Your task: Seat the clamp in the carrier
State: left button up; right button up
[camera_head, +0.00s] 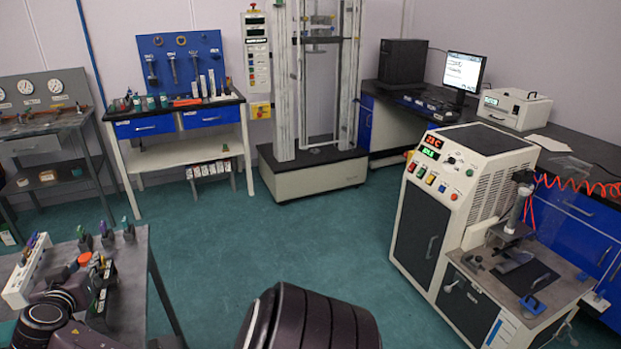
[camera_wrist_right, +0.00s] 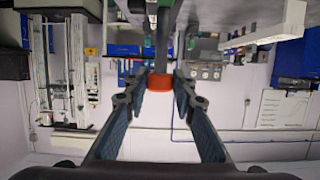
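My right gripper (camera_wrist_right: 161,84) reaches over the grey table at lower left in the head view. In the right wrist view, which is upside down, its fingertips flank an orange-red part (camera_wrist_right: 160,82) on a dark upright bar (camera_wrist_right: 162,45). The tips lie very near this part, but I cannot tell whether they press on it. In the head view orange parts (camera_head: 85,259) show beside the gripper. Several dark clamp-like pieces with coloured tops, one green (camera_head: 128,231), stand on the table behind. I cannot identify the carrier with certainty. My left gripper does not show.
The grey table (camera_head: 135,262) also bears a white rack (camera_head: 27,272) at its left. The cream rheometer-like machine (camera_head: 461,210) with red and green displays stands at right. A tall test frame (camera_head: 313,165) is at the back. The green floor between is clear.

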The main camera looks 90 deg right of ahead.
jog(key=c, duration=0.5)
jog(key=shift+r, duration=0.1)
grip_shut()
jog(key=shift+r+p, duration=2.15)
jog(key=shift+r, duration=0.85)
jog(key=shift+f, duration=0.1)
